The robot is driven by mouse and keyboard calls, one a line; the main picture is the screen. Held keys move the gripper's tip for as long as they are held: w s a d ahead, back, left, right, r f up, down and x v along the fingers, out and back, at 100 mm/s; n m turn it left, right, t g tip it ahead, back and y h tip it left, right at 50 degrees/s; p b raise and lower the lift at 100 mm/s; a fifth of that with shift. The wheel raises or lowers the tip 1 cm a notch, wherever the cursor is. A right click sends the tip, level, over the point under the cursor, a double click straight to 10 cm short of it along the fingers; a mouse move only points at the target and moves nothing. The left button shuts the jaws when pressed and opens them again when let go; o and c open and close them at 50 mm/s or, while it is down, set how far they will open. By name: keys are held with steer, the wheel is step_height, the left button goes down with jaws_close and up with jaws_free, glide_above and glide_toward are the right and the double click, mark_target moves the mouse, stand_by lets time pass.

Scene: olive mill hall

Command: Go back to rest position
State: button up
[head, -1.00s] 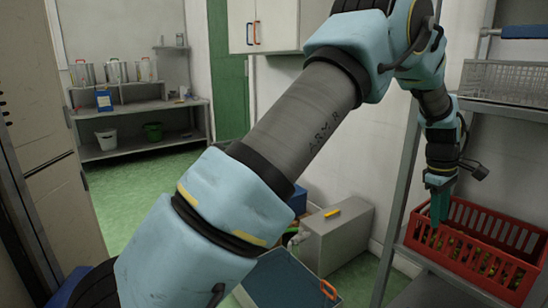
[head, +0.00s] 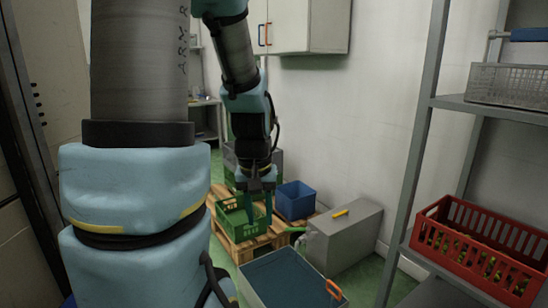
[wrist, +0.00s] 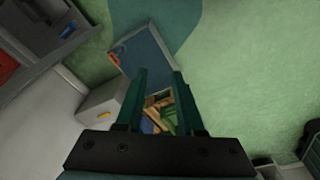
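My gripper (head: 259,210) hangs pointing down from my arm near the middle of the head view. In the wrist view my gripper (wrist: 159,72) shows two green fingers set well apart, with nothing between them. It is open and empty. In the head view it overlaps a green crate (head: 229,226) on a wooden pallet (head: 244,254). In the wrist view the pallet and crates look small and far below the fingers, so the gripper appears to hang in free air.
A red crate (head: 424,226) with small olive-like pieces stands on a metal rack (head: 413,150) at right, below a wire basket (head: 510,86). A blue bin (head: 296,201), a grey box (head: 350,240) and a blue-topped container (head: 285,278) stand low in the middle. White cabinets (head: 300,25) hang behind.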

steer(key=s+a+p, duration=0.1)
steer(key=s+a, duration=0.3)
step_height(320, 180, up, 20)
steer(key=p, duration=1.9)
steer(key=shift+w+d+f+m, duration=0.15)
steer(key=shift+d+f+m, duration=0.05)
steer(key=shift+d+m, duration=0.2)
